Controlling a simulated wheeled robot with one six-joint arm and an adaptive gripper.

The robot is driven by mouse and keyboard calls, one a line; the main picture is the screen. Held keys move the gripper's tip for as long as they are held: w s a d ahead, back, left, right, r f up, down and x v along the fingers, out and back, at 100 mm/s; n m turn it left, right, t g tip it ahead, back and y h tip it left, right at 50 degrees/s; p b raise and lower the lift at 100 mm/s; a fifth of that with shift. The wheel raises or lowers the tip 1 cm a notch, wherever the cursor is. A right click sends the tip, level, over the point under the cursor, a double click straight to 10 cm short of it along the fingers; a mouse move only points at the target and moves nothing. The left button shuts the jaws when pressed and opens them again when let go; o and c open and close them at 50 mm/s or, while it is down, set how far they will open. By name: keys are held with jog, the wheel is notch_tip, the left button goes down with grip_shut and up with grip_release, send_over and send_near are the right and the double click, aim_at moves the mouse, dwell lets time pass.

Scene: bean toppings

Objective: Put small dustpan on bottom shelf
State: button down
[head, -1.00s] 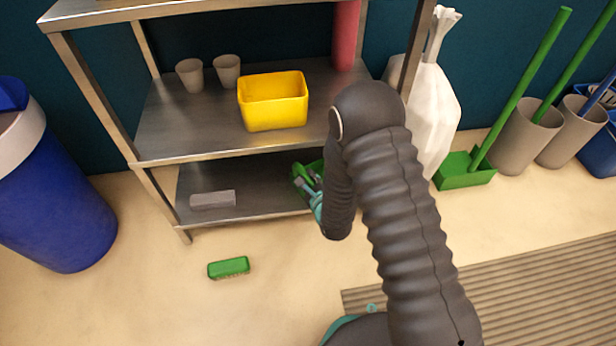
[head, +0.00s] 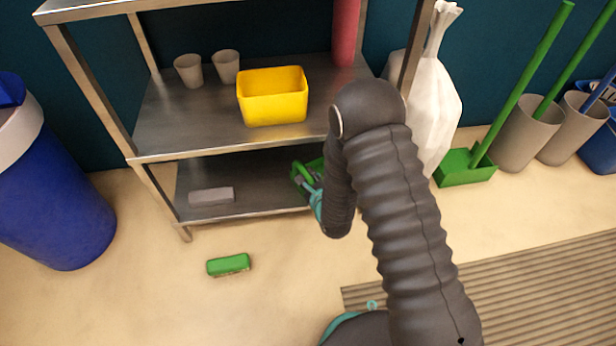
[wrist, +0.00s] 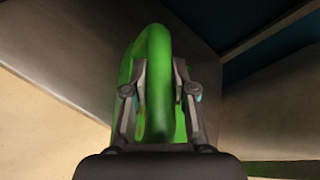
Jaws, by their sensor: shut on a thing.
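The small green dustpan (head: 301,177) is at the right part of the bottom shelf (head: 262,186), partly hidden behind my arm in the head view. My gripper (wrist: 160,88) is shut on the dustpan's looped green handle (wrist: 157,50) in the wrist view, with a finger on each side of it. In the head view the gripper (head: 312,186) shows only in part, at the shelf's front edge. I cannot tell whether the dustpan touches the shelf surface.
A grey block (head: 211,196) lies on the bottom shelf at left. The middle shelf holds a yellow bin (head: 273,98), two cups and a red cylinder. A green brush (head: 228,264) lies on the floor in front. A white bag (head: 430,110) stands right of the shelf.

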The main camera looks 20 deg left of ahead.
jog(key=c, duration=0.9)
grip_release()
jog(key=shift+o, duration=0.2)
